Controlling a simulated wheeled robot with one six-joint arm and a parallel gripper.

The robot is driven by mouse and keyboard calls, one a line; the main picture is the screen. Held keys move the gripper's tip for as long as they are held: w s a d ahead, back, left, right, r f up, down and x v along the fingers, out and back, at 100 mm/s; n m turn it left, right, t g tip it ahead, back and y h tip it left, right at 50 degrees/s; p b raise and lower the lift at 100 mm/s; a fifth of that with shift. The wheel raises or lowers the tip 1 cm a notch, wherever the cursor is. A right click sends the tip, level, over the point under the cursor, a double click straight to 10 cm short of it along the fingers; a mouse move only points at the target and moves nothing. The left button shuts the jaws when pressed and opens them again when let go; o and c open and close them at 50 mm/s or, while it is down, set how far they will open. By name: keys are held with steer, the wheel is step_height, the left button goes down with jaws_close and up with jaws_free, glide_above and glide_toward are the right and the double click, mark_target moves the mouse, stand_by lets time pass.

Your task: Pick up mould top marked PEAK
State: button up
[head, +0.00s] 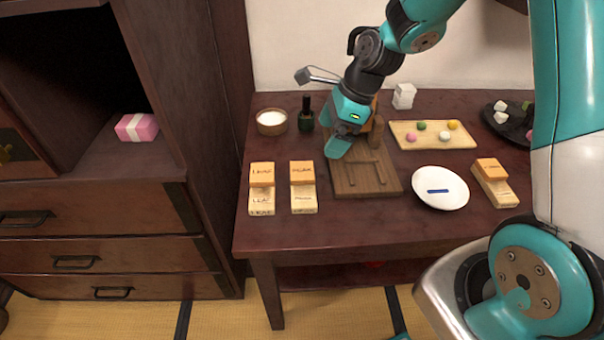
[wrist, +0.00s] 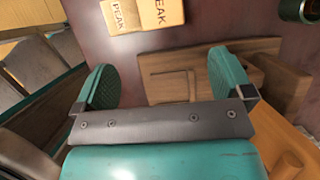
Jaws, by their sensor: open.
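The mould top marked PEAK (wrist: 163,12) is an orange-tan wooden block at the upper edge of the wrist view, partly cut off. It sits at the back end of a paler mould base (wrist: 119,17), also marked PEAK. In the head view the top (head: 302,172) and base (head: 303,199) lie on the table, left of the dark wooden board. My gripper (head: 338,148) is open and empty above the left part of the board, to the right of the PEAK mould. Its two teal fingers (wrist: 164,78) show apart in the wrist view.
A similar mould marked LEAF (head: 262,174) lies just left. The wooden board (head: 386,184) with raised strips lies under my gripper. A white plate (head: 440,198), another mould (head: 490,169) and a tray of sweets (head: 466,140) are to the right. A dark bottle (head: 307,118) and bowl (head: 271,127) stand behind.

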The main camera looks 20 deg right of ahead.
glide_above(312, 169)
steer(key=s+d, duration=0.1)
steer(key=d, duration=0.1)
step_height(312, 169, down, 5)
steer(key=shift+b+x, duration=0.45)
steer(key=shift+x, duration=2.25)
steer(key=shift+d, duration=0.15)
steer(key=c, duration=1)
